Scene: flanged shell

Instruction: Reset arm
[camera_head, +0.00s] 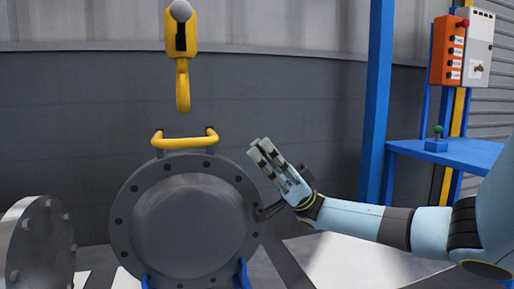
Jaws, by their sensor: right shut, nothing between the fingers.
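My right gripper (262,152) is shut and empty. It points up and to the left, in front of the upper right edge of a round grey flanged cover (185,225); I cannot tell if it touches the cover. The right arm comes in from the right edge. The cover stands upright, with bolt holes around its rim and a yellow handle (185,139) on top. My left gripper is not in view.
A yellow hoist hook (182,85) hangs above the handle, apart from it. A grey flanged shell (38,245) is at the lower left. Blue supports (243,274) show under the cover. A blue post (377,100), blue table (455,152) and orange control box (449,50) stand at right.

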